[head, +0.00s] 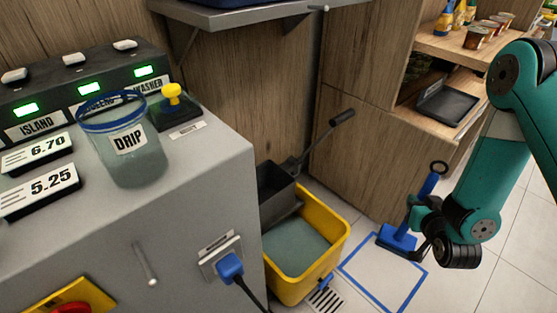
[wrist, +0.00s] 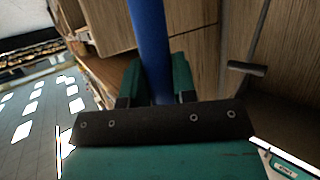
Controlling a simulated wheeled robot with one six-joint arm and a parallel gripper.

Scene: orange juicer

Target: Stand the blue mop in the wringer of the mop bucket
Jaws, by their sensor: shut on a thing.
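The blue mop (head: 397,238) is upright, its wide head low by the floor at the far right corner of a blue outline. I cannot tell whether the head touches the floor. My gripper (head: 420,216) is shut on the mop's blue handle, which also shows between the fingers in the wrist view (wrist: 151,45). The yellow mop bucket (head: 337,238) stands to the left, apart from the mop, with greyish water inside. Its dark wringer (head: 276,188) sits at the back of the bucket, and the wringer's lever (head: 318,138) points up and right. My fingers partly hide the handle.
A grey counter (head: 210,185) with a DRIP jar (head: 137,160) stands left of the bucket. A blue plug and cable (head: 230,266) are on its side. A floor drain (head: 326,299) lies before the bucket. Wooden cabinets (head: 355,160) stand behind. Floor inside the blue outline (head: 375,298) is clear.

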